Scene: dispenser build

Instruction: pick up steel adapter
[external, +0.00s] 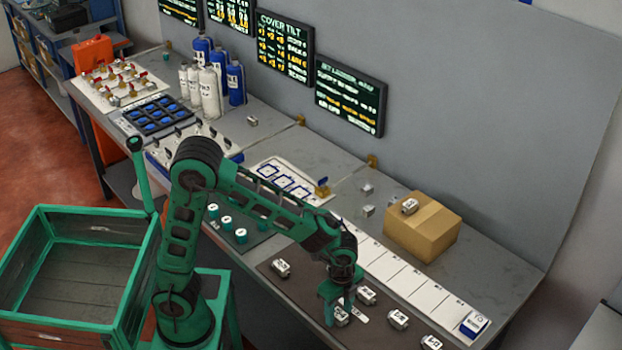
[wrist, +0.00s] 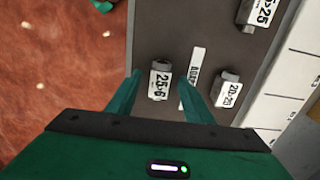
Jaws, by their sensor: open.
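Several small steel adapters with white labels lie on a dark mat (external: 300,294). In the wrist view, one adapter (wrist: 160,82), labelled like "25>6", sits between the two fingers of my gripper (wrist: 160,78). My gripper is open, with a finger on each side of this adapter and a gap to it. In the external view my gripper (external: 338,298) is low over the mat, and this adapter (external: 342,317) shows partly behind the fingers. A second adapter (wrist: 228,90), labelled like "20>20", lies just right of the right finger. A third adapter (wrist: 257,12) is at the top.
A white label strip (wrist: 194,64) lies close to the right finger. A row of white marked squares (external: 410,285) runs behind the mat. A cardboard box (external: 425,232) with an adapter (external: 410,206) on top stands behind. Bottles (external: 209,92) stand farther left.

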